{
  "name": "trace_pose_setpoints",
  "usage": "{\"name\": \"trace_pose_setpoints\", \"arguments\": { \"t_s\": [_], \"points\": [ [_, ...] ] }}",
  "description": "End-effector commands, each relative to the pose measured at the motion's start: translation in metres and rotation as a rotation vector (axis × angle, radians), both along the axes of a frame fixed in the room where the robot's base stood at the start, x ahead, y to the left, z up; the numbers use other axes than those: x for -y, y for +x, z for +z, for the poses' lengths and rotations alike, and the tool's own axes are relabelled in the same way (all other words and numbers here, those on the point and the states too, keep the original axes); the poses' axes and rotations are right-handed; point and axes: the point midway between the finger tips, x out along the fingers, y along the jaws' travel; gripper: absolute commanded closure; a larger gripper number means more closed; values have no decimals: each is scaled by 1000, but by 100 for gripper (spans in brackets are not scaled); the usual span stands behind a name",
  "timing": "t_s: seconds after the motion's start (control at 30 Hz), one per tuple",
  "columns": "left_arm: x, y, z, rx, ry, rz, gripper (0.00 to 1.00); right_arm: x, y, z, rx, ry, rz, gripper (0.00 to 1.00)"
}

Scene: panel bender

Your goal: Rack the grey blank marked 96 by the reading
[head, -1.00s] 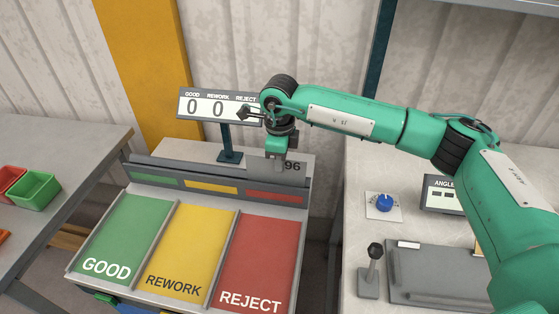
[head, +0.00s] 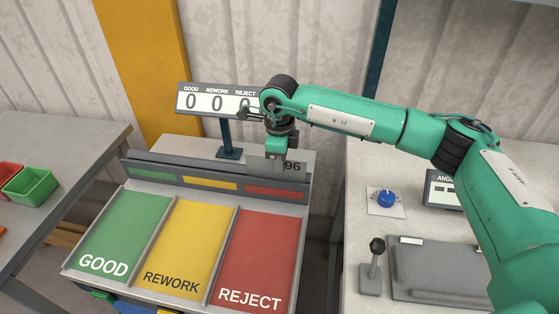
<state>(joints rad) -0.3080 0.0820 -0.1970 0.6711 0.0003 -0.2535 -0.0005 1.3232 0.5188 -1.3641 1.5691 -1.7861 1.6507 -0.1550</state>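The grey blank marked 96 (head: 292,167) is upright at the back of the rack, above the red REJECT strip. Its lower edge meets or lies behind the rack's back rail; I cannot tell whether it touches. My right gripper (head: 276,153) is at the blank's top edge, fingers down, and appears shut on it. The rack has three sloped lanes: green GOOD (head: 125,235), yellow REWORK (head: 187,250) and red REJECT (head: 257,258), all empty. The counter sign (head: 215,102) reads 0 for GOOD and REWORK; my arm partly covers the REJECT digit. My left gripper is out of view.
A bench at right holds a blue knob (head: 386,198), a partly hidden angle display (head: 442,190), a lever (head: 374,265) and a grey plate fixture (head: 440,272). A left table (head: 60,150) holds green (head: 30,186) and red bins. The sign's post (head: 227,140) stands behind the rack.

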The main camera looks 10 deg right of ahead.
Motion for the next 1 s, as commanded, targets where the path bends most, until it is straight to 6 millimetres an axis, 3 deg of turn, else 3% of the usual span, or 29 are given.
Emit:
{"name": "trace_pose_setpoints", "arguments": {
  "t_s": [0.93,1.0],
  "points": [
    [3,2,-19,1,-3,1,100,0,0,-20,0,0,0,100],
    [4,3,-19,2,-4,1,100,0,0,-19,0,0,0,84]
  ]
}}
